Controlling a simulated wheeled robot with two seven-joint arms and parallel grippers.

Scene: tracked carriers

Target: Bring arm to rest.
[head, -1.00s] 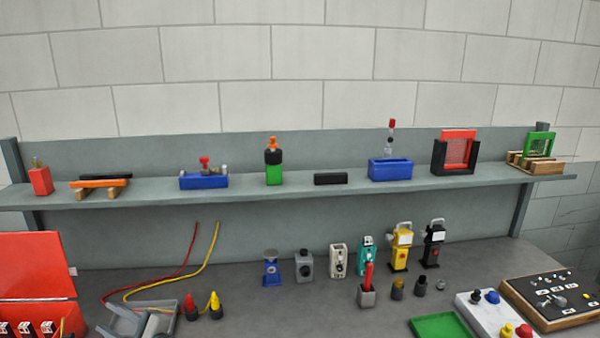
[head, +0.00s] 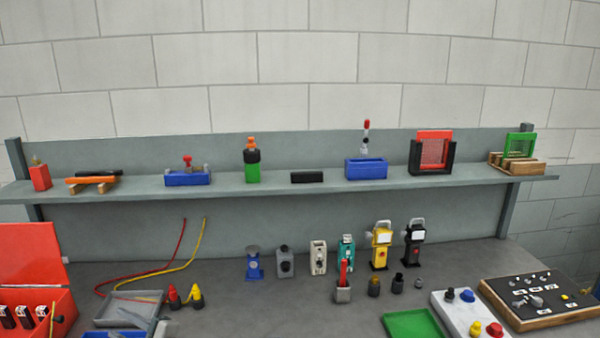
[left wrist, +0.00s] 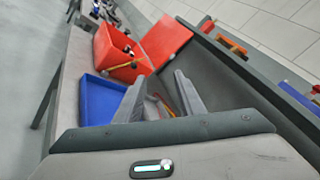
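My left gripper (head: 143,322) shows at the bottom left edge of the head view, only its grey fingertips in sight, in front of a grey tray (head: 150,296) on the bench. In the left wrist view the two fingers of this gripper (left wrist: 161,78) stand apart with nothing held between them. The grey tray (left wrist: 152,108) shows beyond and between the fingers. My right gripper is in neither view.
A red open case (head: 30,255) stands left of the gripper, and a blue tray (left wrist: 98,98) lies near it. Red and yellow cables, small bottles (head: 172,297) and several devices stand on the bench. A shelf (head: 270,186) runs behind. A green tray (head: 412,325) lies front right.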

